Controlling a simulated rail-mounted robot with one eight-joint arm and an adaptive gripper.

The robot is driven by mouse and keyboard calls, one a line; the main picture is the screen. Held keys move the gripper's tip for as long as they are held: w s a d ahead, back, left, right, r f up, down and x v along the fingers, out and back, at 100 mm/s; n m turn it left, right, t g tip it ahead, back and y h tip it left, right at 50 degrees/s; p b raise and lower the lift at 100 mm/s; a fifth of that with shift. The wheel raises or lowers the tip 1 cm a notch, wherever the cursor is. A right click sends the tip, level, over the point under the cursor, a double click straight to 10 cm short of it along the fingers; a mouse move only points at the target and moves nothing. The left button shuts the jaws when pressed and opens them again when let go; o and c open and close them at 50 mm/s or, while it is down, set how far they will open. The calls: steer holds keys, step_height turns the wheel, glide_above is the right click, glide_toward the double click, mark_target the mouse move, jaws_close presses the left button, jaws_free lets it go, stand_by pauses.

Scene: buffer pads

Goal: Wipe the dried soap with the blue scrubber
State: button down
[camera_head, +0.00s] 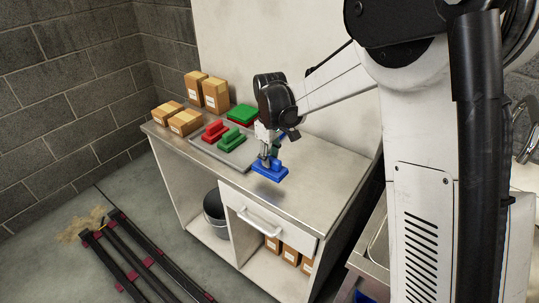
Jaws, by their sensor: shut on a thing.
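My gripper (268,156) is above the counter's steel top, right of the grey tray. It is shut on the blue scrubber (268,173), a flat blue block with a raised grip. A shadow lies on the counter just below the scrubber, so it seems held a little above the surface. I cannot make out any dried soap in this view.
The counter (325,184) bears a grey tray (236,157) with a red scrubber (215,131) and a green scrubber (239,138). Another stack of pads (242,115) is behind. Several cardboard boxes (215,94) stand at the left end. The right part of the top looks clear.

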mark_target(270, 169)
step_height(270, 169, down, 4)
steer(key=shift+f+b, duration=0.15)
steer(key=shift+b, duration=0.65)
steer(key=shift+s+a+f, duration=0.2)
steer(key=shift+s+a, duration=0.2)
steer(key=shift+s, duration=0.05)
steer(key=shift+s+a+p, duration=0.6)
steer(key=shift+s+a, duration=0.35)
steer(key=shift+s, duration=0.2)
steer(key=shift+w+d+f, duration=0.2)
steer(key=shift+w+d, duration=0.55)
steer(key=shift+w, duration=0.15)
steer(key=shift+w+d+r+b, duration=0.15)
steer(key=shift+w+d+b, duration=0.2)
steer(key=shift+w+d, duration=0.4)
step_height(270, 169, up, 4)
steer(key=shift+s+a+f+p, duration=0.1)
steer(key=shift+s+f+p, duration=0.1)
steer(key=shift+p, duration=0.45)
steer(key=shift+w+r, duration=0.2)
steer(key=shift+r, duration=0.15)
steer(key=shift+r+p, duration=1.05)
steer(key=shift+r, duration=0.9)
